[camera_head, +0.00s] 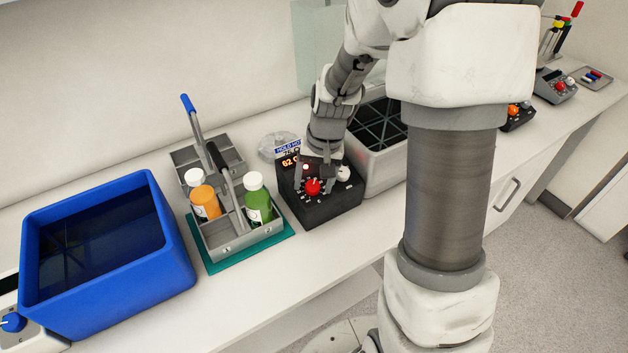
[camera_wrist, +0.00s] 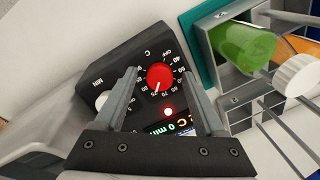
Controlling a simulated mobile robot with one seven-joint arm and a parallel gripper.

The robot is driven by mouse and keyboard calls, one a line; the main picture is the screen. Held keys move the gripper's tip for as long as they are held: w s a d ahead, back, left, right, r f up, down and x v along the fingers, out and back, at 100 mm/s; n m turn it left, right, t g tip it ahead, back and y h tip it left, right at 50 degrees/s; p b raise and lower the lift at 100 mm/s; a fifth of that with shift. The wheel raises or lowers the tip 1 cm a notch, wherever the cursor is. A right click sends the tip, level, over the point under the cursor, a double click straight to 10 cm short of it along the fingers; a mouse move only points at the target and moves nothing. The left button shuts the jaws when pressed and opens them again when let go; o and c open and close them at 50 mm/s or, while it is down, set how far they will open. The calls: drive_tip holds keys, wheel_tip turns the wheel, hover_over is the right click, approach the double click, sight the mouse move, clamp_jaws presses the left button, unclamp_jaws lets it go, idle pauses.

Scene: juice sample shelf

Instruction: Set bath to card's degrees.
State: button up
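The black control box (camera_head: 322,207) has a red knob (camera_head: 313,187) with a dial marked C and a white knob (camera_head: 343,173) marked MIN. Its orange display (camera_head: 290,161) seems to read 62 C. The card (camera_head: 287,147) behind says HOLD HOT; the line below is partly covered and looks like 75. The grey-white bath (camera_head: 372,172) stands right of the box. In the wrist view, my gripper (camera_wrist: 159,74) is open, its fingers either side of the red knob (camera_wrist: 160,76), with gaps visible. The knob's white mark points lower left, near the 70s. Contact cannot be told.
A grey bottle carrier (camera_head: 235,240) with orange and green bottles stands close left of the box on a teal mat (camera_head: 285,236). A blue tub (camera_head: 110,290) of dark liquid is farther left. More small devices (camera_head: 555,88) stand at far right. The counter's front strip is clear.

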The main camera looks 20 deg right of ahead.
wheel_tip(320, 180, up, 17)
drive_tip(key=s+d, duration=0.2)
drive_tip(key=shift+p, duration=0.35)
drive_tip(key=shift+r, duration=0.15)
drive_tip(key=s+a+r+n+t, duration=0.1)
drive_tip(key=s+t, duration=0.1)
drive_tip(key=s, duration=0.6)
drive_tip(key=s+a+r+n+t+h, duration=0.1)
drive_tip(key=s+a+r+n+t, duration=0.1)
drive_tip(key=s, duration=0.6)
drive_tip(key=shift+s+r+n, duration=0.3)
